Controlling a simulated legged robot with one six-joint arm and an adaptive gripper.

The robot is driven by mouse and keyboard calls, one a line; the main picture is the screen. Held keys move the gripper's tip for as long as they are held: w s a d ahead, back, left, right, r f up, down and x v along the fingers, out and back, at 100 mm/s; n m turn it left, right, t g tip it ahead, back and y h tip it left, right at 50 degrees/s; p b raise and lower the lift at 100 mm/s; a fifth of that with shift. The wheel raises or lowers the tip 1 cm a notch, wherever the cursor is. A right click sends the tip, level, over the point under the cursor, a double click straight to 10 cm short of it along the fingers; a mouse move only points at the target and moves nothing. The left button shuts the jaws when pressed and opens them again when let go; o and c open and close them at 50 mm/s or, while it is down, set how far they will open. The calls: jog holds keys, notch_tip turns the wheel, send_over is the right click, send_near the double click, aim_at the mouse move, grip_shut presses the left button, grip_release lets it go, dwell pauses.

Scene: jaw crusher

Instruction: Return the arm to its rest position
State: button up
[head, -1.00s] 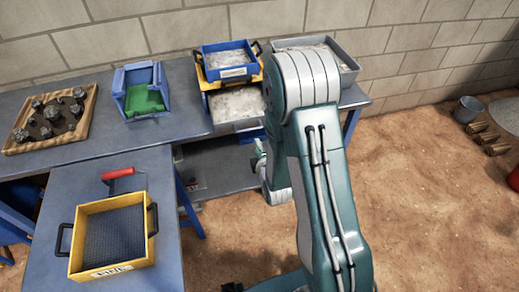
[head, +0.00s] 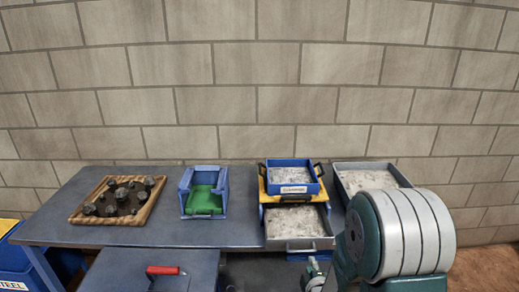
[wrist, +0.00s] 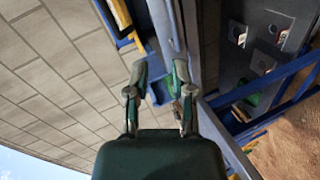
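My arm (head: 400,235) shows as a large teal and white joint at the lower right of the head view. My gripper (wrist: 160,68) shows in the wrist view with its two fingers apart and nothing between them. In the head view only a small part of what looks like the gripper shows low beside the arm, left of the big joint. The rest of the arm is cut off by the frame's bottom edge.
A blue-grey table (head: 150,232) holds a wooden tray (head: 85,214) of dark rocks, a blue crusher box (head: 186,198) with green inside, stacked blue and yellow sieves (head: 290,189), and a grey tray (head: 345,168). A red handle (head: 165,270) lies in front. A block wall (head: 270,80) stands behind.

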notch_tip(320, 180, up, 8)
jog(key=s+m+g, duration=0.2)
jog(key=m, duration=0.2)
jog(key=s+r+m+g, duration=0.3)
jog(key=s+r+m, duration=0.2)
jog(key=s, duration=0.7)
jog(key=s+r+m+g, duration=0.3)
jog(key=s+r+m, duration=0.3)
jog(key=s, duration=0.6)
jog(key=shift+a+r+m+g, duration=0.2)
jog(key=shift+r+m+g, duration=0.1)
jog(key=shift+r, duration=0.55)
jog(key=shift+w, duration=0.1)
